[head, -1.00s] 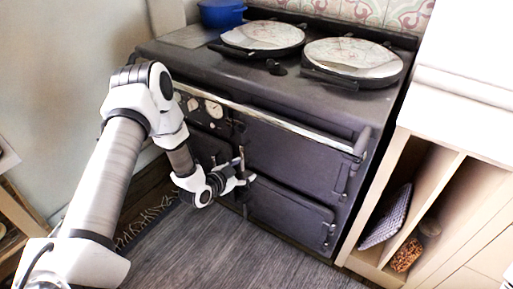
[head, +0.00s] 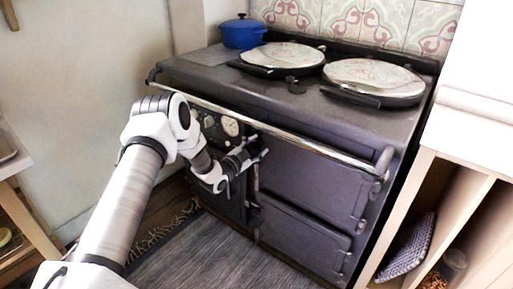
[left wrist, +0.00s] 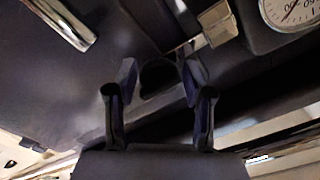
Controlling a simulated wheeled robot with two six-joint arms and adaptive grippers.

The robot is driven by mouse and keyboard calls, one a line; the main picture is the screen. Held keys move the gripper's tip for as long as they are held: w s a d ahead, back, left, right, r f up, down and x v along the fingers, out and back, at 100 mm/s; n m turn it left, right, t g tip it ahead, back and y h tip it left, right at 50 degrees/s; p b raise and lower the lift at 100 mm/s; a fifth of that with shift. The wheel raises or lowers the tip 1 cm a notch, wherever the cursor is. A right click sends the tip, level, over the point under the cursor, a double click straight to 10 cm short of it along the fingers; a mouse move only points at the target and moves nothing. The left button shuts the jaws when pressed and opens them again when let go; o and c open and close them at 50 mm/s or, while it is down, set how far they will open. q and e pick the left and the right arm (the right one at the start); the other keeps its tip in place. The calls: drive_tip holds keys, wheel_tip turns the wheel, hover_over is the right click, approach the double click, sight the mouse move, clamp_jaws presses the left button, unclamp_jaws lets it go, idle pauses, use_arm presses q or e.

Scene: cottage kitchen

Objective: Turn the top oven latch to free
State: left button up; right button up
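The black range cooker (head: 300,190) stands ahead, with an upper oven door (head: 312,178) and a lower one. My left gripper (head: 258,152) is at the left edge of the upper door, just below the front rail. In the left wrist view the fingers of my left gripper (left wrist: 158,98) are spread apart. A dark rounded part lies beyond and between the fingertips; I cannot tell whether they touch it. A small metal latch piece (left wrist: 216,24) shows just above the right finger. The latch is mostly hidden by the gripper in the head view. My right gripper is out of view.
A chrome rail (head: 290,134) runs along the cooker front above the doors. A round gauge (left wrist: 290,10) is close by in the wrist view. A blue pot (head: 243,32) and two round lids sit on top.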

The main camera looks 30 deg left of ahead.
use_arm(q)
clamp_jaws()
drive_tip(key=shift+m, duration=0.4)
drive_tip(key=m+p, duration=0.2)
drive_tip(key=m, duration=0.1)
drive_tip(key=shift+r+m, duration=0.15)
drive_tip(key=shift+m, duration=0.15)
drive_tip(key=m+p, duration=0.2)
drive_tip(key=m, duration=0.2)
drive_tip(key=m+p, duration=0.2)
drive_tip(key=m, duration=0.3)
drive_tip(key=shift+p, duration=0.4)
drive_tip(key=m, duration=0.1)
drive_tip(key=m+p, duration=0.1)
drive_tip(key=m, duration=0.1)
drive_tip(key=m+p, duration=0.1)
drive_tip(key=shift+f+m, duration=0.25)
drive_tip(key=shift+m, duration=0.05)
